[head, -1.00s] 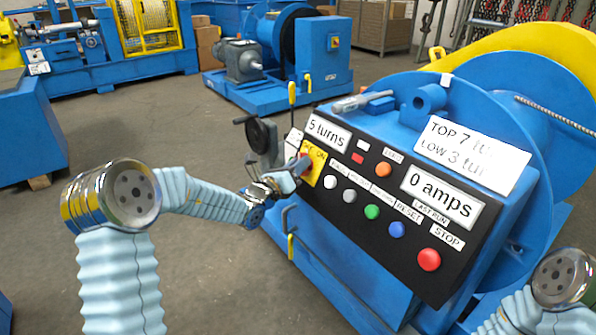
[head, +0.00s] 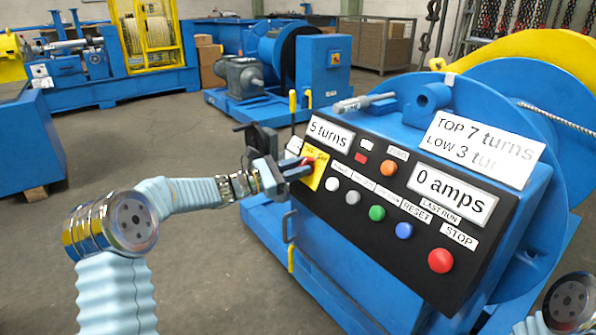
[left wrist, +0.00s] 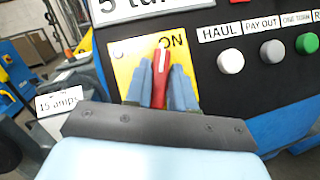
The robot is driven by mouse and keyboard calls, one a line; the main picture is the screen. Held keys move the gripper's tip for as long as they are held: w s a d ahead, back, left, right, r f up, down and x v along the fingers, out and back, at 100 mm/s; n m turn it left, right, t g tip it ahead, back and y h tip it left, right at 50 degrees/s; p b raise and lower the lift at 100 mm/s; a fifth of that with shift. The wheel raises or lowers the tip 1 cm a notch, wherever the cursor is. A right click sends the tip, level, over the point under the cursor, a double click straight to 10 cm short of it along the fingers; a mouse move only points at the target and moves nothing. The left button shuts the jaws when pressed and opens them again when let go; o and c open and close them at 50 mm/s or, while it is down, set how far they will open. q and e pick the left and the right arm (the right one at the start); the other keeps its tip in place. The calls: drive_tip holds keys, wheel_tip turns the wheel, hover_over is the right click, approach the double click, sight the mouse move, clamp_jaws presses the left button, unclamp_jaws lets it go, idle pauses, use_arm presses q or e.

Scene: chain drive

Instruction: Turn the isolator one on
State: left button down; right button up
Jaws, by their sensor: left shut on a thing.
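The isolator is a red handle (left wrist: 160,75) on a yellow plate (left wrist: 128,68) at the left end of the black control panel. In the left wrist view its white-lined tip points up at the ON mark, overlapping the first letter. My left gripper (left wrist: 162,88) is shut on the red handle, with a blue-grey finger on each side of it. In the head view the gripper (head: 293,170) reaches the yellow plate (head: 313,165) from the left and partly hides the handle. My right gripper is out of view.
The panel carries white, green and blue buttons, an orange lamp (head: 389,168) and a red stop button (head: 440,260). Displays read 5 turns (head: 331,134) and 0 amps (head: 452,193). A black handwheel (head: 262,138) stands behind my left gripper. Open floor lies left of the machine.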

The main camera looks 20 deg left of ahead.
use_arm(q)
drive_tip(key=shift+w+a+r+m+g+h+p, duration=0.1)
drive_tip(key=shift+m+g+h+p, duration=0.15)
drive_tip(key=shift+m+g, duration=0.95)
drive_tip(key=shift+m+g+h+p, duration=0.2)
drive_tip(key=shift+m+g, duration=0.4)
drive_tip(key=shift+m, duration=1.2)
drive_tip(key=c, duration=1)
unclamp_jaws()
drive_tip(key=shift+c, duration=0.2)
drive_tip(key=v, duration=1.3)
drive_tip(key=shift+s+a, duration=0.2)
drive_tip(key=shift+a, duration=0.15)
